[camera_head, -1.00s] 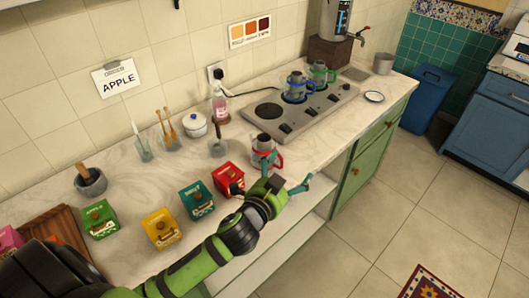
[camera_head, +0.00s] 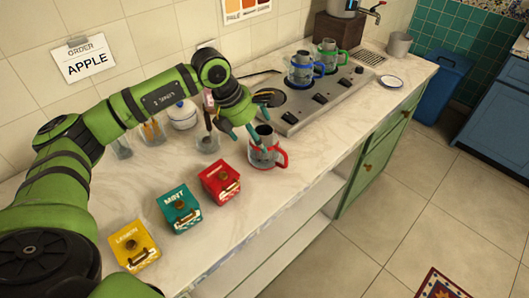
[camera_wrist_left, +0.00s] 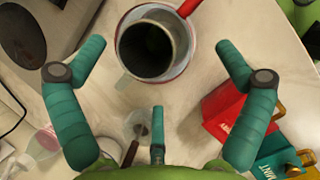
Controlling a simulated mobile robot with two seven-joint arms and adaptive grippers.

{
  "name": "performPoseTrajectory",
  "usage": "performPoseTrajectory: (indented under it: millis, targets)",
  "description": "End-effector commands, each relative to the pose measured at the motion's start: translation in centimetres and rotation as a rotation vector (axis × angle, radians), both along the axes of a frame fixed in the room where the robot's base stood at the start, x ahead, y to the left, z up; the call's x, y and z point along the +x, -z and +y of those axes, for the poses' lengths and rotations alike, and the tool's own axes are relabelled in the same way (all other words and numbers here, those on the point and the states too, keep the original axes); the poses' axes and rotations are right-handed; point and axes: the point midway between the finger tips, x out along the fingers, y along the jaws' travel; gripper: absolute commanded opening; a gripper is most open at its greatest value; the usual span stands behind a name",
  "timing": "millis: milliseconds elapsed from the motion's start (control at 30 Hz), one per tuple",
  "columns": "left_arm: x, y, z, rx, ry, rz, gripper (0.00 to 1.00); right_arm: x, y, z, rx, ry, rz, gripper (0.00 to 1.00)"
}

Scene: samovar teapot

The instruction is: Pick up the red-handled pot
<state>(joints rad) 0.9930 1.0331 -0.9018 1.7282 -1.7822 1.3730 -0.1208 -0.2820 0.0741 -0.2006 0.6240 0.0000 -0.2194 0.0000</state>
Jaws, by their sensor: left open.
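The red-handled pot (camera_head: 261,156) stands upright on the counter, with its red handle on the right side. In the left wrist view, its dark round mouth (camera_wrist_left: 150,48) sits between the two side fingers. My left gripper (camera_head: 252,122) is open and empty, just above and behind-left of the pot. Its fingers also show spread in the left wrist view (camera_wrist_left: 160,50), with a third finger below the pot's rim. I see no finger gripping the pot; whether one touches it I cannot tell. My right gripper is not in view.
Red (camera_head: 220,182), teal (camera_head: 180,209) and yellow (camera_head: 134,246) boxes stand left of the pot. The stove (camera_head: 318,98) behind it holds a blue-handled pot (camera_head: 301,70) and a green-handled pot (camera_head: 327,55). A glass (camera_head: 207,142) stands close left. The counter in front is clear.

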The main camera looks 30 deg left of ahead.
Motion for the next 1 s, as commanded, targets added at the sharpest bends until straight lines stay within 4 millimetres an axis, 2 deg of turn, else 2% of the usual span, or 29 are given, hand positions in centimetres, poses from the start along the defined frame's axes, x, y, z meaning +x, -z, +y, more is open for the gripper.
performPoseTrajectory:
  millis: [333,533,800,867,900,933,967,1000]
  targets:
    - [1.7,3.2,-0.9,0.004,0.000,0.006,1.00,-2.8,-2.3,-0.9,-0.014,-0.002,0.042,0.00]
    - [2.6,5.7,-1.4,0.004,0.001,0.003,1.00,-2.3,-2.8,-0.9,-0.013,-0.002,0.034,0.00]
    - [2.7,6.1,-1.5,0.003,0.001,0.001,1.00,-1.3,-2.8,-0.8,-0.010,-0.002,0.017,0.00]
    - [2.7,6.1,-1.5,0.003,0.001,0.001,0.76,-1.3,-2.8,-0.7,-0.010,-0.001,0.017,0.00]
    - [2.7,6.1,-1.5,0.003,0.001,0.001,0.60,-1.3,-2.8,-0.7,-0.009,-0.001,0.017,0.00]
    - [2.7,6.1,-1.5,0.003,0.001,0.001,0.48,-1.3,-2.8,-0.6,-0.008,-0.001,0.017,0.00]
    - [2.7,6.1,-1.5,0.003,0.001,0.001,0.40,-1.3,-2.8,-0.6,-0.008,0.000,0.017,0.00]
    - [2.7,6.1,-1.5,0.003,0.001,0.001,0.40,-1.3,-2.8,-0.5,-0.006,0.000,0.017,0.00]
